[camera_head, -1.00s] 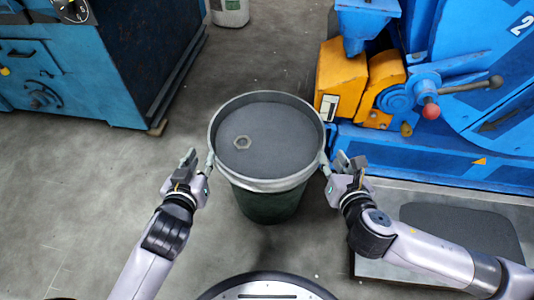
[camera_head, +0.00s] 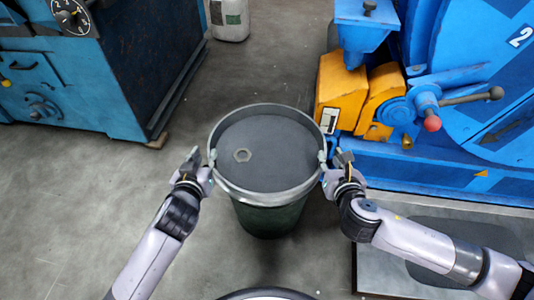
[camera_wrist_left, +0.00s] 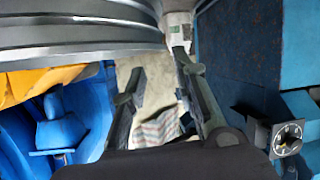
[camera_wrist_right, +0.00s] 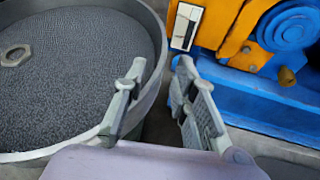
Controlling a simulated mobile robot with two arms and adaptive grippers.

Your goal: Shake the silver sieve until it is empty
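The round silver sieve (camera_head: 262,196) has a grey mesh and rests on top of a dark green bin (camera_head: 270,220). One hex nut (camera_head: 242,155) lies on the mesh, left of centre; it also shows in the right wrist view (camera_wrist_right: 17,55). My left gripper (camera_head: 203,165) is open beside the sieve's left rim; its fingers (camera_wrist_left: 155,80) are apart with floor showing between them. My right gripper (camera_head: 334,168) is open at the right rim. In the right wrist view its fingers (camera_wrist_right: 157,75) are apart, one overlapping the rim, the other outside it; contact is unclear.
A large blue machine with orange parts (camera_head: 342,90) stands close at the right, with a red-knobbed lever (camera_head: 432,123). A blue cabinet (camera_head: 75,70) stands at the left. A white container (camera_head: 229,20) is at the back.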

